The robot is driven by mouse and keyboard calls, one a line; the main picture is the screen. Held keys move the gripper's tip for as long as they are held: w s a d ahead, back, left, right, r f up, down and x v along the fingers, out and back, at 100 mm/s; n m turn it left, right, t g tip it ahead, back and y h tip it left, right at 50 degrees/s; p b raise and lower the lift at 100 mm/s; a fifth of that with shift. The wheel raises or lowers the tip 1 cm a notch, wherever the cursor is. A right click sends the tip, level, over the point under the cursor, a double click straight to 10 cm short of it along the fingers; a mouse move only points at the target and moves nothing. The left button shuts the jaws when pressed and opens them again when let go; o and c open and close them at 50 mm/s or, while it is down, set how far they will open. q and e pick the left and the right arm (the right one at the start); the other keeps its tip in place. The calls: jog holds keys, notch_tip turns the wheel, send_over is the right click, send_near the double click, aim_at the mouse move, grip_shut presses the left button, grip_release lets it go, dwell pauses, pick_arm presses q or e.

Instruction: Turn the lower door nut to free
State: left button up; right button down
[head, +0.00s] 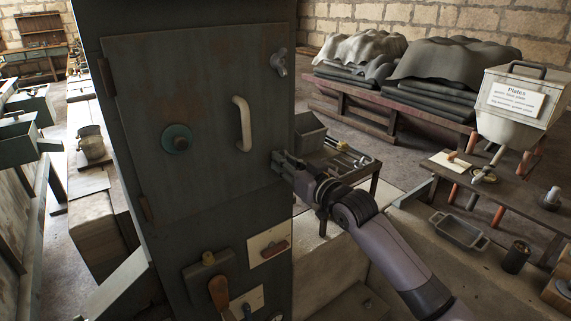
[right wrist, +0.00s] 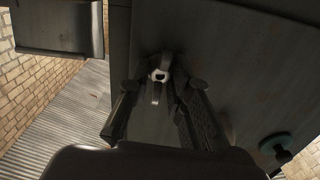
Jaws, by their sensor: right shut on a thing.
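The grey cabinet door (head: 200,70) is shut and has a pale curved handle (head: 242,123) and a round teal knob (head: 177,139). The upper door nut (head: 279,62) is a wing nut at the door's top right edge. My right gripper (head: 281,162) reaches the door's lower right edge and hides the lower nut in the head view. In the right wrist view the lower door nut (right wrist: 159,75) shows a bright round centre and a wing pointing down the picture. The right gripper (right wrist: 160,88) is shut on it, with a finger on each side. My left gripper is not in view.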

jog(key=shift+n, duration=0.6)
jog(key=c, duration=1.4)
grip_release()
jog(key=shift+c, duration=0.2)
jog(key=v, duration=1.2)
